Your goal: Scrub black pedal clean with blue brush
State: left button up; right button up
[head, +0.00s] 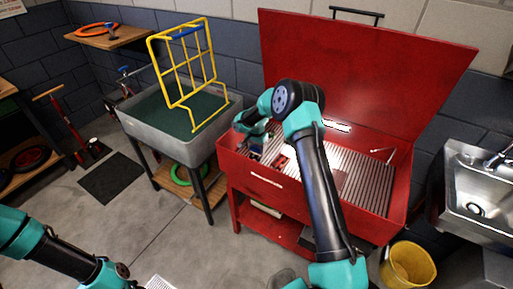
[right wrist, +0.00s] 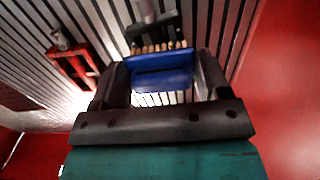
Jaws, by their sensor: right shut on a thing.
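My right gripper (right wrist: 160,75) is shut on the blue brush (right wrist: 165,80), which lies between its two fingers. The brush's tan bristles (right wrist: 160,48) point away from the gripper. The black pedal (right wrist: 152,31) is just beyond the bristles in the right wrist view, with a grey part behind it. Whether the bristles touch it I cannot tell. In the head view my right gripper (head: 257,143) is low in the left part of the red wash basin (head: 265,180); the pedal there is too small to make out. My left arm enters at lower left, its gripper out of frame.
A red object (right wrist: 72,68) lies on the basin's ribbed floor, left of the gripper. The basin's raised red lid (head: 370,75) stands behind. A grey tub (head: 165,135) with a yellow rack (head: 185,65) stands left; a sink (head: 475,185) and yellow bucket (head: 408,267) stand right.

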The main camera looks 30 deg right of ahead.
jog(key=shift+f, duration=0.45)
dwell(0.5)
jog(key=shift+d, duration=0.1)
jog(key=shift+w+d, duration=0.5)
jog(key=shift+d, duration=0.25)
jog(key=shift+s+a, duration=0.55)
jog(key=shift+a, duration=0.3)
jog(key=shift+s+a, duration=0.5)
jog(key=shift+a, duration=0.35)
jog(key=shift+w, duration=0.1)
jog(key=shift+w+d, duration=0.5)
jog(key=shift+d, duration=0.35)
jog(key=shift+w+d, duration=0.45)
jog(key=shift+d, duration=0.4)
jog(key=shift+a, duration=0.1)
